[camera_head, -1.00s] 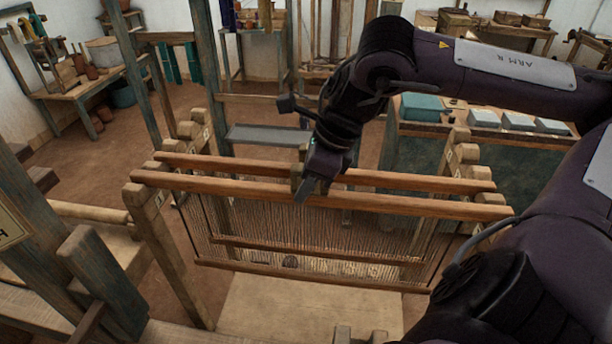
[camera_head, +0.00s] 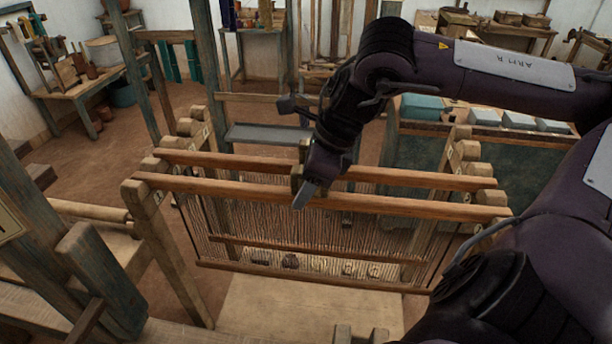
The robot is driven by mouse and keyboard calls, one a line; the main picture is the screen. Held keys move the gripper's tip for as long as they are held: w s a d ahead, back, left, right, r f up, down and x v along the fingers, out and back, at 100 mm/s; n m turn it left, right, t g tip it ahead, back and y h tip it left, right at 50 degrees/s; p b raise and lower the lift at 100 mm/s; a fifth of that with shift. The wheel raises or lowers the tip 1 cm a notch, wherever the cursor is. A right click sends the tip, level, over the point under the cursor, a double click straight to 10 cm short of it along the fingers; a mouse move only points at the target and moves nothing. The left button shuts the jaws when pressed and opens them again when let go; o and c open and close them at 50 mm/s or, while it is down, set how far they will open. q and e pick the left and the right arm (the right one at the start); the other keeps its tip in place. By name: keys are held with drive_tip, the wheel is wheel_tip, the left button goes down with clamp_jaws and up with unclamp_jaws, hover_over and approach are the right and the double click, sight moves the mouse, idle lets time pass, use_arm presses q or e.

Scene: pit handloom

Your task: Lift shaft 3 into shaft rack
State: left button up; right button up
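Two long wooden shaft bars span the rack in the middle of the view: a front shaft (camera_head: 410,204) and a back shaft (camera_head: 420,179). A curtain of thin brown heddle cords (camera_head: 320,235) hangs below, with lower bars at its foot. The shaft rack has wooden end posts at left (camera_head: 152,230) and right (camera_head: 450,165), with small marks. I cannot read which shaft is number 3. My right gripper (camera_head: 302,187) points down at the front shaft's top bar near its middle, one finger on its near side. Its grip is partly hidden.
A pale board (camera_head: 310,305) lies below the cords. Dark weathered timbers (camera_head: 100,275) stand close at left. A table with boxes (camera_head: 483,117) stands behind at right. A workbench with tools (camera_head: 90,85) is at far left. Open floor shows between them.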

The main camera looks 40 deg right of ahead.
drive_tip(key=shift+d+r, duration=0.1)
drive_tip(key=shift+r, duration=0.05)
drive_tip(key=b+v, duration=0.2)
drive_tip(key=v, duration=0.5)
drive_tip(key=shift+s+r, duration=0.15)
drive_tip(key=shift+d+r+p, duration=0.1)
drive_tip(key=shift+r+p, duration=0.35)
drive_tip(key=shift+r, duration=0.15)
drive_tip(key=p+v, duration=0.3)
drive_tip(key=v, duration=0.3)
drive_tip(key=shift+s, duration=0.1)
drive_tip(key=shift+f, duration=0.15)
